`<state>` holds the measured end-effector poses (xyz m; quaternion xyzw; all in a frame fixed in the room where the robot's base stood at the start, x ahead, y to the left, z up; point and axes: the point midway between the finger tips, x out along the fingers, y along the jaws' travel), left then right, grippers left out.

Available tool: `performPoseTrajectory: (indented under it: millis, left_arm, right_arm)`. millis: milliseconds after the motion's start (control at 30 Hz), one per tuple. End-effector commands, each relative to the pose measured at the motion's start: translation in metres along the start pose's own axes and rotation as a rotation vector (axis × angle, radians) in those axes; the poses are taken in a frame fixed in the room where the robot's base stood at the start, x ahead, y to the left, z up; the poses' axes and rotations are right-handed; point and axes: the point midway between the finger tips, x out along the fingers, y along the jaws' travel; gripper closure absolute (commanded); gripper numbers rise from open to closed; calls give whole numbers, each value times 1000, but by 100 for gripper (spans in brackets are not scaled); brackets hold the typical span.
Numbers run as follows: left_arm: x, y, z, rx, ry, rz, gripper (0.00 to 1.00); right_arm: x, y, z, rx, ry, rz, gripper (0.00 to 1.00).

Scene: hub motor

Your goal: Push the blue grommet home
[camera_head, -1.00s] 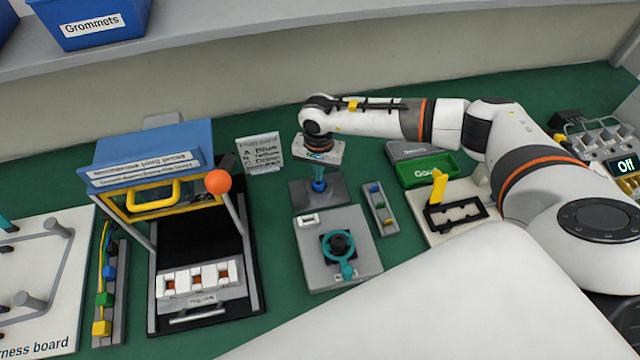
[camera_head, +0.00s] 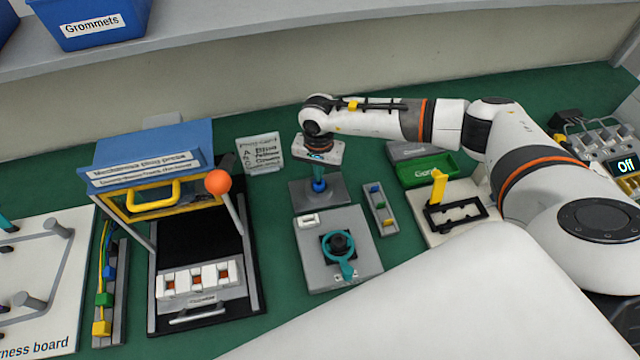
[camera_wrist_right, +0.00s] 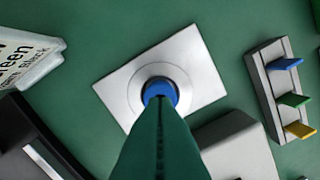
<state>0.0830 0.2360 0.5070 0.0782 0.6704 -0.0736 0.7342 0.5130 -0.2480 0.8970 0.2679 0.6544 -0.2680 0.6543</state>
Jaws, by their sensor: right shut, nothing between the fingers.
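The blue grommet (camera_head: 319,186) sits at the centre of a grey square plate (camera_head: 333,198), under my right gripper. In the right wrist view the blue grommet (camera_wrist_right: 158,88) shows as a ring inside a dark round opening in the plate (camera_wrist_right: 203,75). My right gripper (camera_head: 317,178) points straight down with its teal fingers shut and empty. In the wrist view the fingertips (camera_wrist_right: 160,100) cover part of the grommet and appear to be on or just above it; contact is hard to tell. My left gripper is not in view.
A grey fixture with a teal ring (camera_head: 312,262) stands in front of the plate. A small rack with coloured pieces (camera_head: 381,210) is to its right, and a printed card (camera_head: 260,154) to its left. A press with an orange knob (camera_head: 218,182) stands further left. A green tray (camera_head: 427,172) lies right.

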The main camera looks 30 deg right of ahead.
Motion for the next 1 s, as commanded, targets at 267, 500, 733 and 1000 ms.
performPoseTrajectory:
  millis: [267, 500, 733, 1000]
  left_arm:
    - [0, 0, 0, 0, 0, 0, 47]
    - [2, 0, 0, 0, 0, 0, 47]
    - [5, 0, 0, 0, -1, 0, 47]
    - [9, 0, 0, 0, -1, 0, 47]
  right_arm:
    - [0, 0, 0, 0, 0, 0, 100]
    - [2, 0, 0, 0, 0, 0, 100]
    - [5, 0, 0, 0, 0, 0, 100]
    - [9, 0, 0, 0, 0, 0, 100]
